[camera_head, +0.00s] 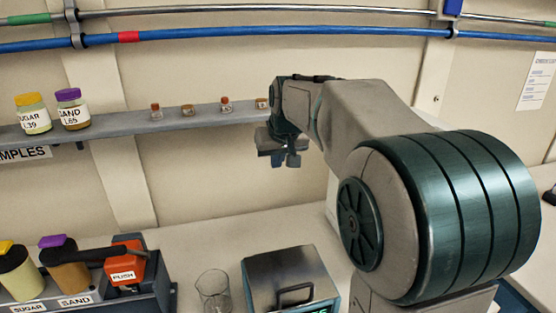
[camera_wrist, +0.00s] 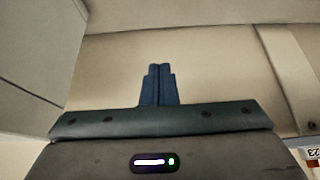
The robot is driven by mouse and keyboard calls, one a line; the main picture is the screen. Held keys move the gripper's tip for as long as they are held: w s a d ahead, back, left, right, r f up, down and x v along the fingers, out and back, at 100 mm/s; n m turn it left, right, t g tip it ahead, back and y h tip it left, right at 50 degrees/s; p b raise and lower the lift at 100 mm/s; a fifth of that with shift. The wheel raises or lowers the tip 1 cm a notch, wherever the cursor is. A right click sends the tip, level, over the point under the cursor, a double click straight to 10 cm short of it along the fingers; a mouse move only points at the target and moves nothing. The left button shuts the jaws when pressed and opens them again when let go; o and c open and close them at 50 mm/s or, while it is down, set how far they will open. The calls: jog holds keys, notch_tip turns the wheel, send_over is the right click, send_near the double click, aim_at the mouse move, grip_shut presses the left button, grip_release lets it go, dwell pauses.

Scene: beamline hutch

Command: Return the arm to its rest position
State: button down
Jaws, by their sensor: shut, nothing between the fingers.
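My gripper (camera_head: 292,160) hangs at the end of my bent arm, just in front of the wall shelf in the head view. Its fingers are shut together with nothing between them. In the wrist view the two dark blue fingers (camera_wrist: 158,85) meet side by side against the plain beige wall. The arm reaches in from the right side of the head view and hides part of the wall and bench behind it.
The wall shelf (camera_head: 142,127) holds a sugar jar (camera_head: 33,115), a sand jar (camera_head: 72,110) and several small vials. Below, the bench (camera_head: 195,246) carries dispensers with an orange push part (camera_head: 127,264), a glass beaker (camera_head: 213,290) and a metal box (camera_head: 290,273). Blue and metal pipes (camera_head: 240,32) run above.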

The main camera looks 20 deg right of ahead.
jog(key=s+f+g, duration=0.1)
jog(key=s+f, duration=0.3)
jog(key=s, duration=0.5)
jog(key=s+a+f, duration=0.1)
jog(key=s+f, duration=0.3)
jog(key=s, duration=0.5)
jog(key=s+a+f+g, duration=0.1)
jog(key=s+f, duration=0.3)
jog(key=s, duration=0.5)
jog(key=shift+s+f+g, duration=0.15)
jog(key=shift+s+g, duration=0.1)
jog(key=shift+g, duration=0.05)
